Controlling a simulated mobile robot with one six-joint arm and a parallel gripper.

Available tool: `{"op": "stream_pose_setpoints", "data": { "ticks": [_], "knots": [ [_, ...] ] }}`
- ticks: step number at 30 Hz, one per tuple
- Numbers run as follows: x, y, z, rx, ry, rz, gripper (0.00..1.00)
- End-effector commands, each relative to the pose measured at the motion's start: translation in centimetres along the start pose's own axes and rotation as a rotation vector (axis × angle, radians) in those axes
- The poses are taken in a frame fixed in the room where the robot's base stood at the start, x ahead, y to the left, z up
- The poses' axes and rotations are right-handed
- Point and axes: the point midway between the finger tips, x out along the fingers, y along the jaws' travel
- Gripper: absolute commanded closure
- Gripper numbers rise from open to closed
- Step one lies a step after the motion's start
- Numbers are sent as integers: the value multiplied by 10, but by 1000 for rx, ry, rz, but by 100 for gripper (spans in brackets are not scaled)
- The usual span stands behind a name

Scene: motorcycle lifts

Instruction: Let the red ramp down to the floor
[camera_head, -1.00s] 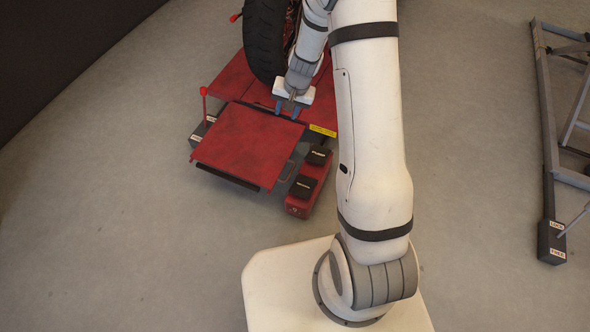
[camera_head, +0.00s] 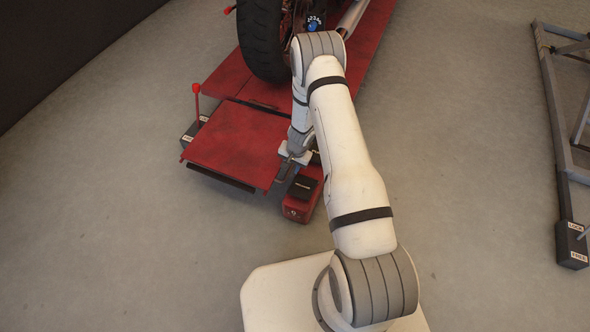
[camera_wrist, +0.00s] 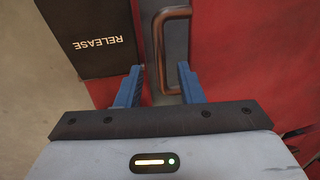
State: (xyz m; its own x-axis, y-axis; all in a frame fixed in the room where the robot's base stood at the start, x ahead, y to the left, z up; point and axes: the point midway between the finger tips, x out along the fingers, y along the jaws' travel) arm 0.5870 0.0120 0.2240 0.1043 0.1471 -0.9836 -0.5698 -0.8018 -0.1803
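The red ramp (camera_head: 235,145) is a flat plate at the near end of the red lift (camera_head: 228,80), apparently raised off the floor, with a dark edge below its front. In the wrist view its red surface (camera_wrist: 240,50) fills the right side. A copper-brown U-shaped handle (camera_wrist: 159,50) stands by its side, over a grey strip. My gripper (camera_head: 281,170) is at the ramp's right edge in the head view. In the wrist view my gripper (camera_wrist: 160,76) is open, its blue fingers either side of the handle's long bar, with visible gaps.
A black RELEASE pedal (camera_wrist: 97,35) lies just left of my fingers. The red pedal unit (camera_head: 299,209) stands right of the ramp. A red-knobbed lever (camera_head: 196,90) rises at the ramp's left. A motorcycle wheel (camera_head: 262,45) stands on the lift. A grey frame (camera_head: 560,140) stands far right.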

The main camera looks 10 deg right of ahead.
Motion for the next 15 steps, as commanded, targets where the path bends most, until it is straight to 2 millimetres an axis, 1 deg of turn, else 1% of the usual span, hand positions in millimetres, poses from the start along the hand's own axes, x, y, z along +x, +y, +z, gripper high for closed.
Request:
{"op": "stream_pose_setpoints", "data": {
  "ticks": [1, 5, 14, 15],
  "knots": [
    [9, 0, 0, -1, -1, 1, 66],
    [18, 0, 0, -1, 0, 0, 66],
    [20, -1, 0, -2, 0, 0, 66],
    [20, -1, 0, -2, 0, 0, 68]
  ]
}}
